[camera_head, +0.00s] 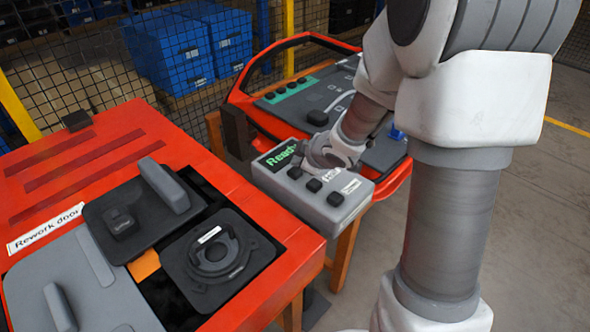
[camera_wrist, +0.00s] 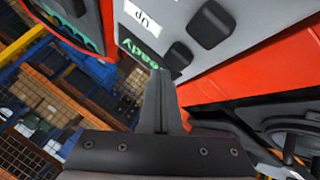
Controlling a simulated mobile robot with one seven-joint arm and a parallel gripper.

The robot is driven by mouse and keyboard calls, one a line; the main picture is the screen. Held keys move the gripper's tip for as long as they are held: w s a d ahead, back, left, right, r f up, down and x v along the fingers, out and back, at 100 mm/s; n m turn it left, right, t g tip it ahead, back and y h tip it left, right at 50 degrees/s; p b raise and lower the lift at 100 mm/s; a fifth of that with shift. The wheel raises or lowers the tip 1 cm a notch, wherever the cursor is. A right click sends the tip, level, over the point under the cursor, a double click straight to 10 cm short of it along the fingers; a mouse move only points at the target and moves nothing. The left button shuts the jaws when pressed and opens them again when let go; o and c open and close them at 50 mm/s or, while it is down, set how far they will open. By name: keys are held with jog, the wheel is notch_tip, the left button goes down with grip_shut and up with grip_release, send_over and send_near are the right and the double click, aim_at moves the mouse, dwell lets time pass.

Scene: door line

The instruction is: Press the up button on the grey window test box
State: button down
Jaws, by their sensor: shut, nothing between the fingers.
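In the wrist view a white "UP" label (camera_wrist: 141,17) shows upside down, beside a black button (camera_wrist: 211,25); another button (camera_wrist: 180,54) is nearer the fingertips. My gripper (camera_wrist: 158,76) is shut and empty, over the display end of the box. It partly hides the display; contact cannot be told.
A red door fixture (camera_head: 100,125) with black and grey parts fills the left. Behind the box lies a red-framed dark panel (camera_head: 290,105) with several green-strip buttons. Blue crates (camera_head: 170,50) stand behind a mesh fence. Grey floor is clear at the right.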

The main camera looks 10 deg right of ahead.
jog(key=shift+f, duration=0.1)
jog(key=shift+f+b, duration=0.35)
